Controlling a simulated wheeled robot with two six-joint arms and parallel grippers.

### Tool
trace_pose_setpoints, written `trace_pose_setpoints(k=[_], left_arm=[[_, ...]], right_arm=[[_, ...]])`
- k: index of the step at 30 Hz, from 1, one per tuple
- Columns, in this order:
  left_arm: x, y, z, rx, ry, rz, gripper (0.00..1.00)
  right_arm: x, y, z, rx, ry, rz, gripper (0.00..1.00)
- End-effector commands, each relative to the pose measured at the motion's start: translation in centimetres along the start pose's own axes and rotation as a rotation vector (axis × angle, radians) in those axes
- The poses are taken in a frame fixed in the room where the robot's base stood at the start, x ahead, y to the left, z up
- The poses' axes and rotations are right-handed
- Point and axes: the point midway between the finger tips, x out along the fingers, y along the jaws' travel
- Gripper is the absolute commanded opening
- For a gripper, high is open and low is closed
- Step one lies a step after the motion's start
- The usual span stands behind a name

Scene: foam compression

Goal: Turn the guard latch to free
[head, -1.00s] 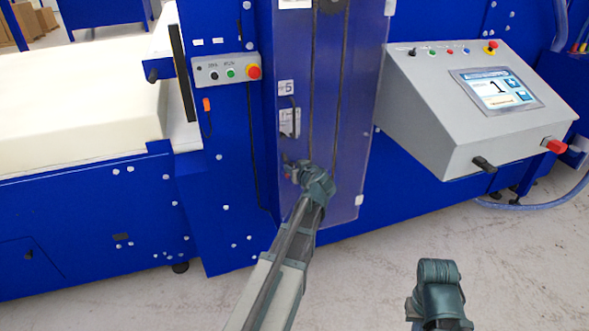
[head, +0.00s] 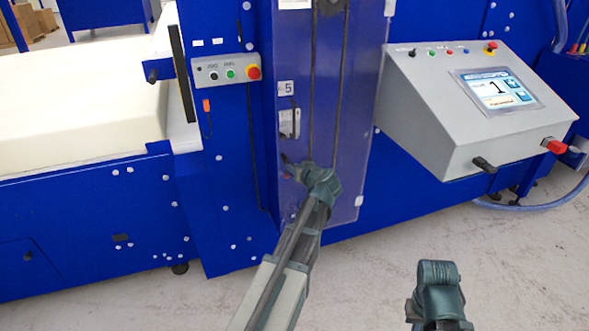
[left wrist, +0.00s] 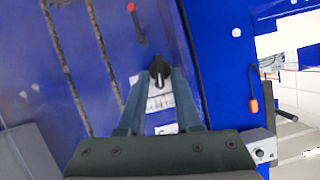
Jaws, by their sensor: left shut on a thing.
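The guard (head: 350,130) is a tinted see-through panel on the front of the blue machine column. The guard latch (left wrist: 158,70) is a small black knob with a pointed end, seen between the fingertips in the left wrist view. My left gripper (head: 292,171) is at the lower left edge of the guard in the head view and hides the latch there. Its fingers (left wrist: 158,82) are closed on the latch in the left wrist view. My right arm's end (head: 438,285) is low in the head view, away from the machine; its fingers cannot be made out.
A small button box (head: 226,72) is on the column to the left. A grey console (head: 450,115) with a screen juts out at right. A cream foam block (head: 80,100) lies on the bed at left. The pale floor (head: 360,270) in front is clear.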

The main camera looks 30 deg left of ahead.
Motion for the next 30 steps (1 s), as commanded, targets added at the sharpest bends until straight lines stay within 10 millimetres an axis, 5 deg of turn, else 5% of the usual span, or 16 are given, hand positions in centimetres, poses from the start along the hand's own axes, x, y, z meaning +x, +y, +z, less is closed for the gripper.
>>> trace_pose_setpoints(k=[30], left_arm=[[0.5,1.5,1.1,0.884,-0.005,-0.364,0.0]], right_arm=[[6.2,-0.6,-0.4,0.0,0.0,0.0,0.0]])
